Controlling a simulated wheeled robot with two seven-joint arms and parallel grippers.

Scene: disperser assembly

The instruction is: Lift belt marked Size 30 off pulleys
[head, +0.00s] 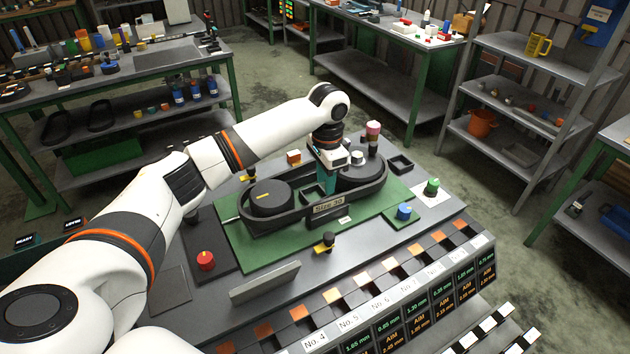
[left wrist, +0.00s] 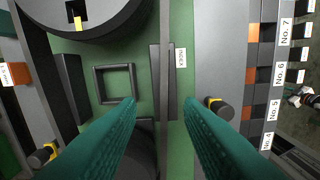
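The dark belt (head: 296,224) runs around two dark round pulleys, the left one (head: 270,197) and the right one (head: 358,172), on a green plate. Its front strand carries a tag reading Size 30 (head: 328,208). My left gripper (head: 328,186) points down between the pulleys, close behind the tag. In the left wrist view its teal fingers (left wrist: 160,103) are open, with the belt's front strand (left wrist: 165,80) showing between them. I cannot tell whether a finger touches the belt. Part of one pulley (left wrist: 85,18) shows at the top there.
A yellow-and-black knob (head: 325,243) stands in front of the belt. A blue knob (head: 404,212) and a green knob (head: 432,187) stand at right, a red knob (head: 206,260) at left. Numbered slots line the front edge. A small square frame (head: 400,165) sits behind right.

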